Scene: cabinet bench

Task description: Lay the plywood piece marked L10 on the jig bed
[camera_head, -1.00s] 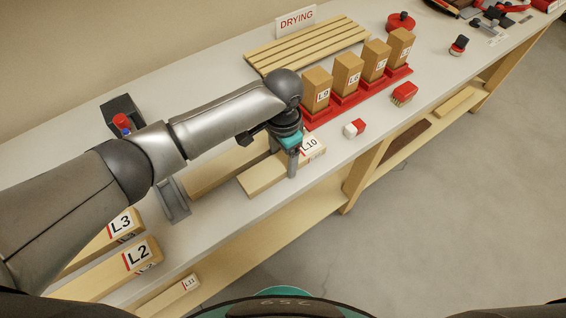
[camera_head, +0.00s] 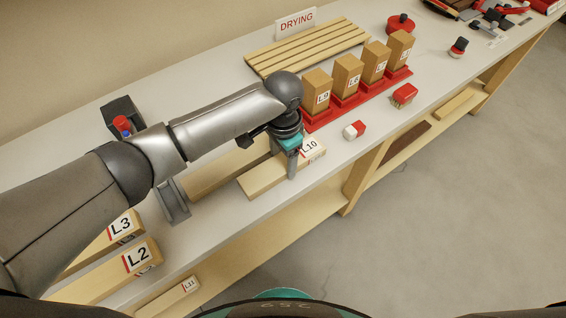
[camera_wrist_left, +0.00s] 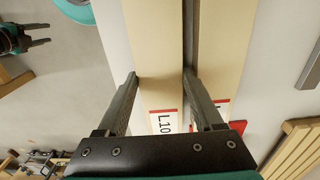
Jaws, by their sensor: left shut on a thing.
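The plywood piece L10 (camera_head: 262,181) is a pale bar lying near the bench's front edge, its label at the right end. My left gripper (camera_head: 291,165) comes down over its labelled end and is shut on it. In the left wrist view the L10 piece (camera_wrist_left: 155,45) runs between the two fingers (camera_wrist_left: 161,76), with its label near the palm. My right gripper (camera_wrist_left: 46,35) shows small at the upper left of that view, over the floor, fingers apart and empty. I cannot tell for sure which part is the jig bed.
Another long bar (camera_head: 222,172) lies close behind L10. A grey metal bracket (camera_head: 173,203) stands left of it. L3 (camera_head: 95,247) and L2 (camera_head: 105,275) lie front left. Upright blocks stand in a red rack (camera_head: 345,107). A slatted drying rack (camera_head: 300,50) lies behind.

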